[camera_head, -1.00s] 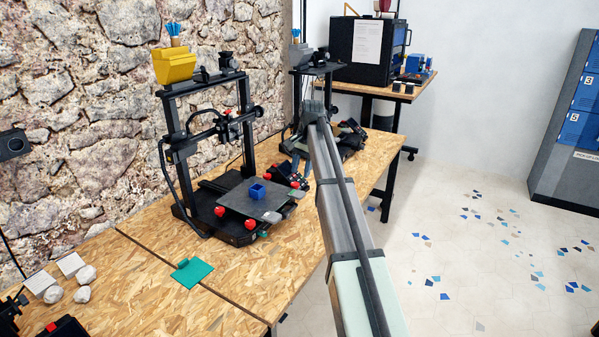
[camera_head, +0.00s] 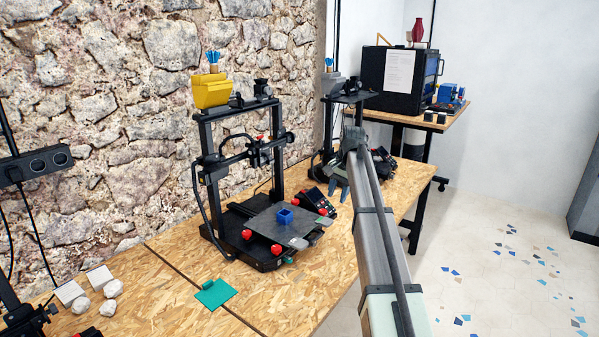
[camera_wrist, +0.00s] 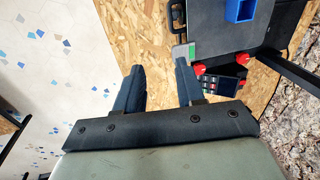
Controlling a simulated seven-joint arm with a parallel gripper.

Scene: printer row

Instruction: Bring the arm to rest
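My arm (camera_head: 373,235) reaches from the lower right of the head view toward the workbench. My gripper (camera_head: 339,188) is at its far end, to the right of the near printer (camera_head: 240,215) and its controller screen. In the wrist view my gripper (camera_wrist: 159,67) has its two dark fingers apart with nothing between them. Bench board and pale floor show beyond the fingers.
A second printer (camera_head: 345,95) stands farther along the bench (camera_head: 180,300), partly hidden by my arm. A teal scraper-like piece (camera_head: 215,294) and white lumps (camera_head: 112,289) lie at the front left. A black enclosure (camera_head: 398,80) stands on a back table. Floor at right is clear.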

